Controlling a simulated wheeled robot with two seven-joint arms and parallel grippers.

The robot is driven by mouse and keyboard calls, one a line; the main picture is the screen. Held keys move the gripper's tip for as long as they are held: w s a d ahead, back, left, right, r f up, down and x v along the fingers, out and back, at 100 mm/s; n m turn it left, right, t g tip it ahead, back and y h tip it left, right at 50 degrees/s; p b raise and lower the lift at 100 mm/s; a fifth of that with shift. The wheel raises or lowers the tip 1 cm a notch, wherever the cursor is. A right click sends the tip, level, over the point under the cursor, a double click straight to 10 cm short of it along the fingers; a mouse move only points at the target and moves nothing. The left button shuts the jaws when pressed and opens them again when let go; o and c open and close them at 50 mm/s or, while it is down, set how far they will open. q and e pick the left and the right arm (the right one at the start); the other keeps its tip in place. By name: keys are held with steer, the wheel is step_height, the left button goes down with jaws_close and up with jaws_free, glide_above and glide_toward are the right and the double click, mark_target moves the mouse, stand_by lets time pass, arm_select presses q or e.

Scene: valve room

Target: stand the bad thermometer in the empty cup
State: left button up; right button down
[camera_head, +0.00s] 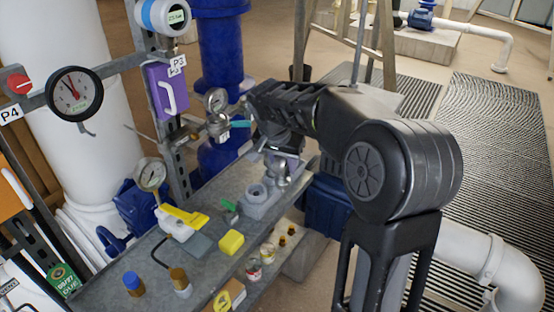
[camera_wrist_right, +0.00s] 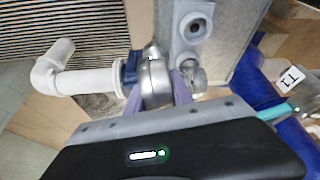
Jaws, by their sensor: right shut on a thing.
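My right gripper (camera_head: 283,158) is over the far right part of the bench, shut on a silver round-bodied thing. In the right wrist view this silver body (camera_wrist_right: 155,82), which looks like a thermometer, sits between the purple-grey fingers of the gripper (camera_wrist_right: 158,90). Its dial face is not visible, so I cannot read it. A grey cup block (camera_head: 258,198) stands on the bench just below and left of the gripper; one round cup in it shows open and empty. The block (camera_wrist_right: 190,40) also shows in the wrist view, with another silver round part (camera_wrist_right: 196,80) beside the right finger. My left gripper is not in view.
A pipe frame with gauges stands behind on the left. A blue bin (camera_head: 325,203) is right of the bench.

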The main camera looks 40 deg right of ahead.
steer(key=shift+s, duration=0.1)
steer(key=shift+w+a, duration=0.1)
steer(key=shift+w, duration=0.15)
steer(key=w+a+p, duration=0.1)
steer(key=w+a, duration=0.1)
steer(key=w, duration=0.6)
steer(key=shift+a+f+p, duration=0.25)
steer(key=shift+f+p, duration=0.05)
steer(key=shift+w, duration=0.1)
steer(key=shift+r, duration=0.1)
stand_by(0.5)
stand_by(0.5)
steer(key=shift+f+b, duration=0.3)
steer(key=shift+f, duration=0.15)
